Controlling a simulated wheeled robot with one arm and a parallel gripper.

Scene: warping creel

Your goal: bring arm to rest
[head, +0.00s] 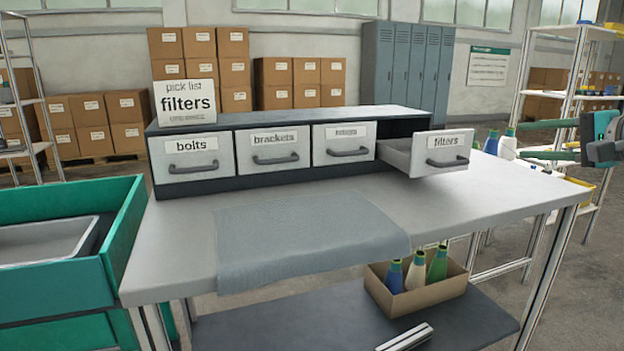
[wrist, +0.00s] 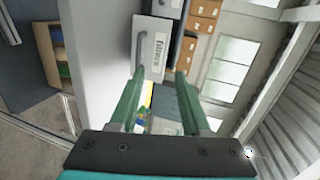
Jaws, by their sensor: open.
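My gripper (head: 530,140) is at the right edge of the head view, raised to the right of the table and apart from the drawers. Its two green fingers are open with nothing held, as the wrist view (wrist: 158,82) also shows. The filters drawer (head: 442,153) is pulled out of the dark drawer cabinet (head: 380,112). Its front shows ahead of the fingertips in the wrist view (wrist: 152,48), turned on its side. The bolts drawer (head: 192,160), brackets drawer (head: 274,150) and a third drawer (head: 345,143) are shut. A sign (head: 186,101) reads "pick list filters".
The grey table (head: 480,200) carries a flat cloth (head: 305,243). A carton (head: 432,293) with several bottles stands on the lower shelf. Green bins (head: 95,275) stand at left. A shelf rack (head: 578,80) with bottles stands behind my gripper.

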